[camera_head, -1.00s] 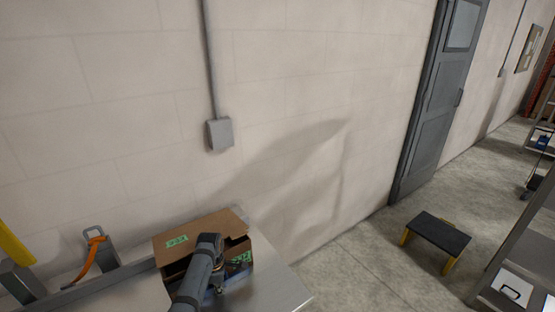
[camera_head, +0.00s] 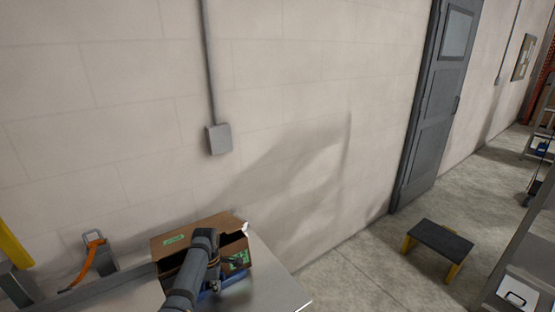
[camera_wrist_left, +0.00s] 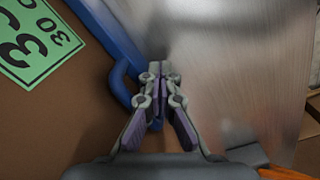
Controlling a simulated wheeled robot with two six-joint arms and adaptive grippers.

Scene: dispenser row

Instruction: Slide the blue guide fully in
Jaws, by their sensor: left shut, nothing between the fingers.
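The blue guide (camera_wrist_left: 112,35) shows in the left wrist view as a blue bar along a cardboard box, with a blue loop handle (camera_wrist_left: 122,85) at its near part. In the head view a bit of blue (camera_head: 208,294) shows low beside my left arm. My left gripper (camera_wrist_left: 160,68) is shut and empty, its fingertips close to the right of the loop. I cannot tell if they touch it. In the head view my forearm largely hides this gripper. How far in the guide sits cannot be told. My right gripper is not in view.
The cardboard box (camera_head: 172,252) with green labels stands on a metal table (camera_head: 268,290) against the wall. An orange-handled item (camera_head: 94,250) is at the left. A black step stool (camera_head: 440,240) stands on the floor at right. The table right of the box is clear.

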